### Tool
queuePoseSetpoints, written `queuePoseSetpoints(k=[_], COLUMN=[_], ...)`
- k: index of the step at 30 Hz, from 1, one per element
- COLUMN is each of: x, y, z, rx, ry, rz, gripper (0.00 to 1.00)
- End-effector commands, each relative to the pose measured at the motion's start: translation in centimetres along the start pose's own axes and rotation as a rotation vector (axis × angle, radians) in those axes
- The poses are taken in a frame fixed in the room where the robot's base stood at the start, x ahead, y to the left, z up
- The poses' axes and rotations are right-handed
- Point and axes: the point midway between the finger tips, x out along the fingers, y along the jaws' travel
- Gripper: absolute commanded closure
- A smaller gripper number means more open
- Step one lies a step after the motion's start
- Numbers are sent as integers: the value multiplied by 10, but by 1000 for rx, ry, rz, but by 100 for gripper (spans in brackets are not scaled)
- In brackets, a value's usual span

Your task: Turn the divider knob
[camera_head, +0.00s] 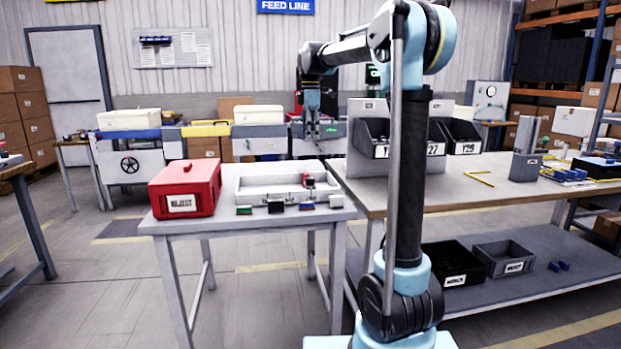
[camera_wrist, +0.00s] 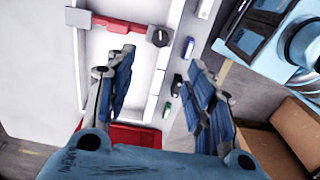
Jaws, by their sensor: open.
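A dark grey knob (camera_wrist: 160,36) sits at the end of a red divider bar (camera_wrist: 115,24) in the wrist view. The bar lies across a white open tray (camera_wrist: 152,105). In the head view the tray (camera_head: 245,197) rests on a small grey table, and the knob (camera_head: 309,182) shows small at its right part with red beside it. My gripper (camera_wrist: 160,60) is open and empty, its blue fingers spread on either side of the tray's edge. The knob appears just beyond the fingertips in the picture, not between them. In the head view my gripper (camera_head: 312,134) hangs above and behind the tray.
A red box (camera_head: 186,190) stands left of the tray. Several small coloured blocks (camera_head: 276,206) line the tray's front edge. A larger workbench (camera_head: 460,200) with dark bins (camera_head: 380,140) adjoins on the right.

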Motion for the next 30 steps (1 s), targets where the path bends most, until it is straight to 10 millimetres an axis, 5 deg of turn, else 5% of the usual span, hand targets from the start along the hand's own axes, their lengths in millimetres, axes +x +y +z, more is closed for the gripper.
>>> queuePoseSetpoints(k=[21,30], x=[124,157], y=[0,-1], z=[0,1], rx=[2,3], ry=[0,0], rz=[0,0], gripper=[51,51])
